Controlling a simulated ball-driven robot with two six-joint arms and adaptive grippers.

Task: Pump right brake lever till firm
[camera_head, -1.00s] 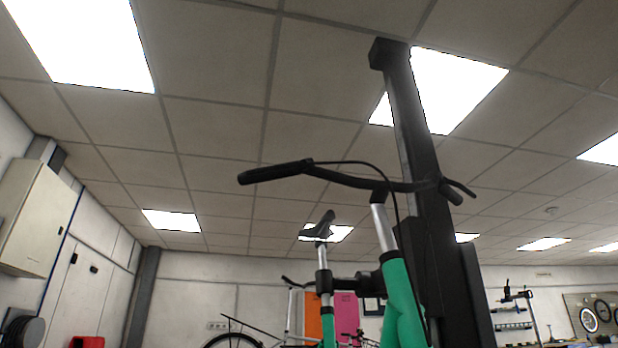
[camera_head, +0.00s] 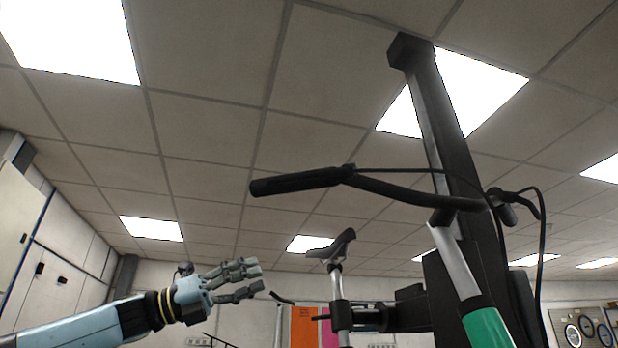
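A black handlebar (camera_head: 405,192) crosses the view on a silver stem (camera_head: 454,258) above a green frame tube (camera_head: 487,327). Its left grip (camera_head: 300,182) points left; a cable leaves the clamp beside it, and I cannot make out a separate lever there. At the bar's right end a black brake lever (camera_head: 537,203) sticks out, with a cable hanging down. My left gripper (camera_head: 257,279) is below and left of the left grip, apart from it. Its fingers are spread, with nothing between them. My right gripper is out of view.
A black repair stand post (camera_head: 445,130) rises behind the handlebar. White cabinets (camera_head: 60,268) line the left wall. The space between gripper and grip looks clear.

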